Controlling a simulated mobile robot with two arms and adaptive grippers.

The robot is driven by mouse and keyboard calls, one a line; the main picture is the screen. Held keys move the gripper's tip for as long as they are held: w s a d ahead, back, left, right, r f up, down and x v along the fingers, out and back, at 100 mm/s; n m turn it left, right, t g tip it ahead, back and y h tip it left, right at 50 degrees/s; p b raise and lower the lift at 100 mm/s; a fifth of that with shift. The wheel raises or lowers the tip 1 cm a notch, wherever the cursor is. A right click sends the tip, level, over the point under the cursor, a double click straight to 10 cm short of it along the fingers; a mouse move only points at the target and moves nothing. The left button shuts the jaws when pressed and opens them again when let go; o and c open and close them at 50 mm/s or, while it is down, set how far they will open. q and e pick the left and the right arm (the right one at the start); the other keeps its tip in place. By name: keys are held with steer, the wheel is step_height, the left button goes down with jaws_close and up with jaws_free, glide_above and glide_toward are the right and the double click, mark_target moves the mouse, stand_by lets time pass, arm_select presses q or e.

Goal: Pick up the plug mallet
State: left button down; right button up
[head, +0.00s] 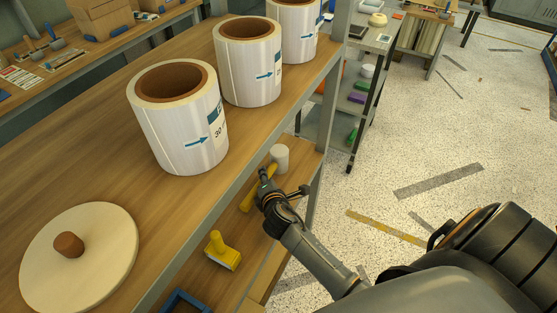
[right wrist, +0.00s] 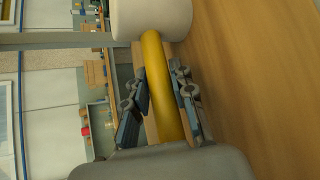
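The plug mallet has a white cylindrical head (head: 279,157) and a yellow handle (head: 247,198). It is on the lower wooden shelf. My right gripper (head: 266,181) is at the handle, just below the head, and covers part of it. In the right wrist view the white head (right wrist: 152,18) is at the top and the yellow handle (right wrist: 160,85) runs down between my right gripper's fingers (right wrist: 160,98). The fingers look open, with a narrow gap on the left side of the handle. The handle's lower end is hidden there. My left gripper is not in view.
A yellow tool (head: 222,252) and a blue tray (head: 184,302) are on the lower shelf. Above, the wooden top (head: 100,190) holds large white label rolls (head: 178,120) and a round lid (head: 78,258).

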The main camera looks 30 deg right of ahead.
jaws_close()
steer(key=shift+w+r, duration=0.1)
steer(key=shift+r, duration=0.05)
steer(key=shift+r, duration=0.25)
step_height(320, 180, up, 2)
steer(key=shift+r, duration=0.1)
steer(key=s+a+r+b, duration=0.1)
steer(key=s+a+r, duration=0.6)
steer(key=s+r, duration=0.3)
steer(key=shift+s+a, duration=0.4)
steer(key=shift+s, duration=0.45)
